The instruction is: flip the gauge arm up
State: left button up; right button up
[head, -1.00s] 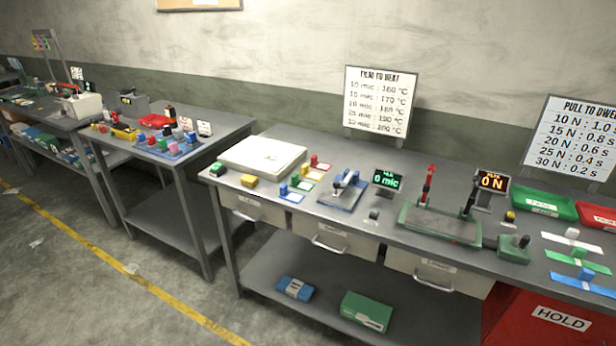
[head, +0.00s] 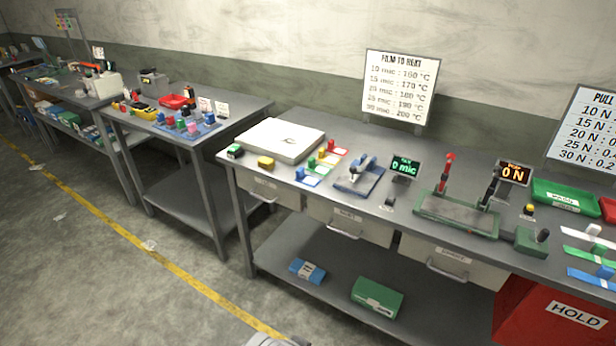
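The gauge (head: 359,180) sits on the near workbench, right of the white flat plate. It has a blue base and a short grey arm (head: 364,166) lying low and slightly slanted over it; its exact angle is too small to tell. A small dark display (head: 404,168) beside it reads "0 mic" in green. Neither gripper is in view, and nothing touches the gauge.
The workbench also holds a white plate (head: 282,140), small coloured blocks, a green sealer bed (head: 456,216) with upright red and black levers, and a green tray (head: 556,195). A red HOLD bin (head: 545,315) stands below right. Floor on the left is open.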

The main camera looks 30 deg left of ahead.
aim_at(355, 171)
jog(key=i, duration=0.65)
jog(key=i+l+u, duration=0.15)
jog(key=i, duration=0.5)
